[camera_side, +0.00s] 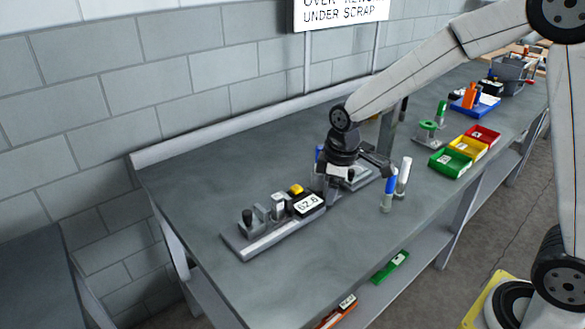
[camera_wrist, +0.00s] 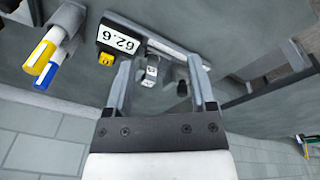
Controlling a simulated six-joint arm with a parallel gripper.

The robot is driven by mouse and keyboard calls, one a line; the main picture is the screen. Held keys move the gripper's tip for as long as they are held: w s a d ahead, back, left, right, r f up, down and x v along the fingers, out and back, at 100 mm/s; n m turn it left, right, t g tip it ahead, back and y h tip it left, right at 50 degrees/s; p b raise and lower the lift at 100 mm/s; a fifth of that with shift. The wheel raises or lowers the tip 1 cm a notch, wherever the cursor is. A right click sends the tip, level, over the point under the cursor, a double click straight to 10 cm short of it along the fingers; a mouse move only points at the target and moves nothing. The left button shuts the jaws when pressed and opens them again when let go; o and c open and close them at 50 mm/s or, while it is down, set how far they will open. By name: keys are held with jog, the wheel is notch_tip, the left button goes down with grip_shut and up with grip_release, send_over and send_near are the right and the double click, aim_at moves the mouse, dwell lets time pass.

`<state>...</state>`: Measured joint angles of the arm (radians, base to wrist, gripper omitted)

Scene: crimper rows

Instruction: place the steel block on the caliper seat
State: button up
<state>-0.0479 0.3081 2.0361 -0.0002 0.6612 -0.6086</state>
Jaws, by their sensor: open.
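The caliper (camera_side: 247,246) is a long grey bar fixture lying on the bench, with upright posts and a display reading 62.6. It also shows in the wrist view (camera_wrist: 180,48). A small bright block, which looks like the steel block (camera_side: 278,203), stands among the caliper's posts beside the display. In the wrist view the block (camera_wrist: 151,71) appears between my fingers, beyond their tips. I cannot tell whether it rests fully on the seat. My gripper (camera_side: 350,184) is open and empty, to the right of the caliper in the side view. Its fingers (camera_wrist: 160,65) also show in the wrist view.
Markers (camera_side: 390,183) stand in a holder right of my gripper. Green, yellow and red bins (camera_side: 450,163) and a green-topped stand (camera_side: 430,127) are farther right. A wall runs behind the bench. The bench (camera_side: 200,185) is clear left of and behind the caliper.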

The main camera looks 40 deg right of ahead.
jog(key=s+d+f+m+t, duration=0.1)
jog(key=s+d+f+m, duration=0.1)
jog(key=s+m, duration=0.5)
jog(key=s, duration=0.6)
jog(key=shift+f+m, duration=0.3)
